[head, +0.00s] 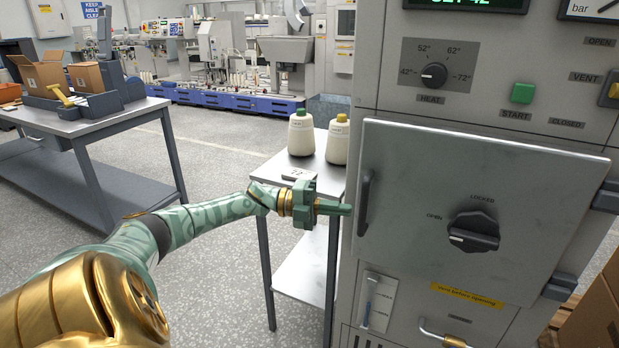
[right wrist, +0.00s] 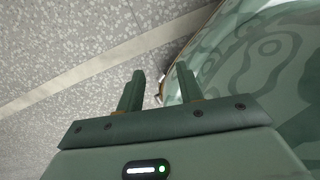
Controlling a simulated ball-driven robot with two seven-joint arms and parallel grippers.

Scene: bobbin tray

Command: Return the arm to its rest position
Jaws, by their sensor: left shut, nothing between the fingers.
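My left arm reaches in from the left in the head view. Its gripper (head: 346,209) is shut and empty, with its fingertips just left of the vertical handle (head: 364,203) on the grey machine door (head: 410,250). I cannot tell whether the fingertips touch the handle. My right gripper (right wrist: 161,72) shows only in the right wrist view. Its two fingers stand apart with nothing between them, above the speckled floor and beside one of my own green patterned parts.
The door looks closed; its black knob (head: 474,236) has its white mark at the left. A workbench (head: 120,118) with boxes stands at left. Floor between is clear.

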